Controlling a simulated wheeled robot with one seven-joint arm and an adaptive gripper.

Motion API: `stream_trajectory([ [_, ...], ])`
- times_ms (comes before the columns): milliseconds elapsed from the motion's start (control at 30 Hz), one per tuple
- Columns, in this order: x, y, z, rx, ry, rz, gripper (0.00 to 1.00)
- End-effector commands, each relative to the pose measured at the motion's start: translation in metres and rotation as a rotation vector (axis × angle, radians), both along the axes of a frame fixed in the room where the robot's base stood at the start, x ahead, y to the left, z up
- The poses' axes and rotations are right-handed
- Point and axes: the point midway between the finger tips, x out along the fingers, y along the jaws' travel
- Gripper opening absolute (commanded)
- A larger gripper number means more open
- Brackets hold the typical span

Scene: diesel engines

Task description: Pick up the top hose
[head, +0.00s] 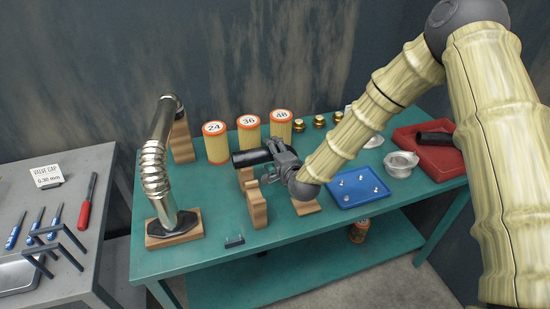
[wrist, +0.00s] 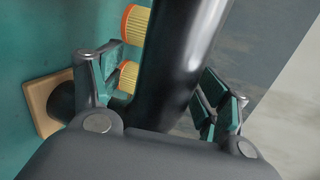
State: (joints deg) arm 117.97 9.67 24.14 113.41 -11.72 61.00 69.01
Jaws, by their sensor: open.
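A black hose (head: 250,158) lies across a wooden stand (head: 257,205) on the green bench, beside the filters. My gripper (head: 279,158) is at the hose's right end. In the wrist view, the glossy black hose (wrist: 182,60) runs between my two spread fingers, one on each side of it. My gripper is open, and the hose is not clamped. My gripper hides part of the hose in the head view. Another black hose (head: 434,139) lies on a red cloth at the right. I cannot tell whether the fingers touch the hose.
Yellow-orange filters (head: 215,143) marked 24, 36 and 48 stand behind the hose. A bent metal pipe (head: 155,170) rises at the left. A blue tray (head: 357,188) with small parts and a metal bowl (head: 400,163) are at the right. The front-left bench top is mostly clear.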

Motion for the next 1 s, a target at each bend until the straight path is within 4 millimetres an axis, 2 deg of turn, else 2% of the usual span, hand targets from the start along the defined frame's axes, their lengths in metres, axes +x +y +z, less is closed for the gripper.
stream_trajectory([
  [67,0.000,0.000,0.000,0.000,0.000,0.000,0.72],
  [433,0.000,-0.001,0.000,0.000,0.000,-0.001,0.04],
  [767,0.000,-0.001,0.002,0.000,-0.001,-0.001,0.02],
  [1000,0.000,-0.001,0.020,0.001,-0.004,0.000,0.02],
])
